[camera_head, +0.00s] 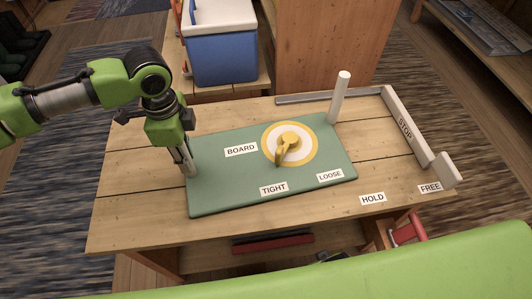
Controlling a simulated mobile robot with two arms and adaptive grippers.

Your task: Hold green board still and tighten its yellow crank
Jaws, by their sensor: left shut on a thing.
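The green board (225,180) lies flat on the wooden workbench, with a BOARD label (241,149). Its yellow crank (289,141) sits on a white disc with a yellow ring, right of the board's middle. The crank's short arm points toward the front, roughly toward the TIGHT label (273,188); the LOOSE label (330,176) is farther right. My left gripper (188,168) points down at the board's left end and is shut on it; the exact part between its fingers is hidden. A pale upright post (340,97) stands at the board's back right corner. My right gripper is not in view.
An L-shaped grey STOP rail (405,127) runs along the workbench's (140,223) back and right side. HOLD (373,198) and FREE (430,188) labels lie at the front right. A blue cooler (225,57) stands behind. The bench strip before the board is clear.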

